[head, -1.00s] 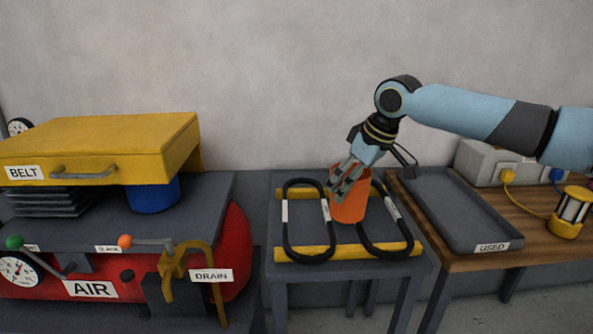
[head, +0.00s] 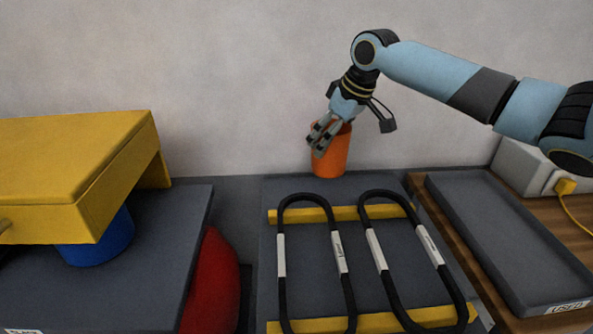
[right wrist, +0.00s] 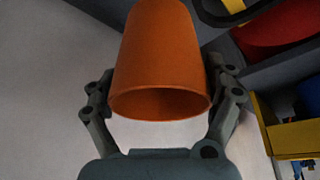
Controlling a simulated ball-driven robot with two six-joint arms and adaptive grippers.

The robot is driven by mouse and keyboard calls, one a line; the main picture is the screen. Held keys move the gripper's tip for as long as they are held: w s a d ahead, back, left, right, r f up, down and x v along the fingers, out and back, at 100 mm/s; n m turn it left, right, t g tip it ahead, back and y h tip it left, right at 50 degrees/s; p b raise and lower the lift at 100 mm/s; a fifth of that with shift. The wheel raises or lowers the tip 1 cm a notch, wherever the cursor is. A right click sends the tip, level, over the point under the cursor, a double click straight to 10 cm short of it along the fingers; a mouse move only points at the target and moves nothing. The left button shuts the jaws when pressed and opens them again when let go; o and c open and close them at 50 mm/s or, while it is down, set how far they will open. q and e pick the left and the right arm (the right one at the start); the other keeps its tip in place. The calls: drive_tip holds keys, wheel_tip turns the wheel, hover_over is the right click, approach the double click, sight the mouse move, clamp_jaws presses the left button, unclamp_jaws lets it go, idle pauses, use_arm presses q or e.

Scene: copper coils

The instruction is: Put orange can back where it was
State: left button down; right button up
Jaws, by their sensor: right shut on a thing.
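The orange can (head: 332,158) is at the back of the middle grey table, behind the two black loops and close to the wall. My left gripper is not in view.
Two black loops (head: 281,255) with white labels lie across yellow bars (head: 345,214) on the middle table. A USED tray (head: 500,240) is on the right.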

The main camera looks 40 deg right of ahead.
drive_tip(key=w+a+f, duration=0.1)
drive_tip(key=w+f, duration=0.1)
drive_tip(key=f, duration=0.1)
drive_tip(key=w+a+f, duration=0.1)
drive_tip(key=w+f, duration=0.1)
drive_tip(key=w+a+f, duration=0.1)
drive_tip(key=w+f, duration=0.2)
drive_tip(key=shift+a+f+b, duration=0.3)
drive_tip(key=shift+a, duration=0.1)
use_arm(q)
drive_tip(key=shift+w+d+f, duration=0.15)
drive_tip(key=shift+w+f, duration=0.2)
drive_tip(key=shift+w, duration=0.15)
use_arm(e)
drive_tip(key=shift+f, duration=0.15)
drive_tip(key=o, duration=1.4)
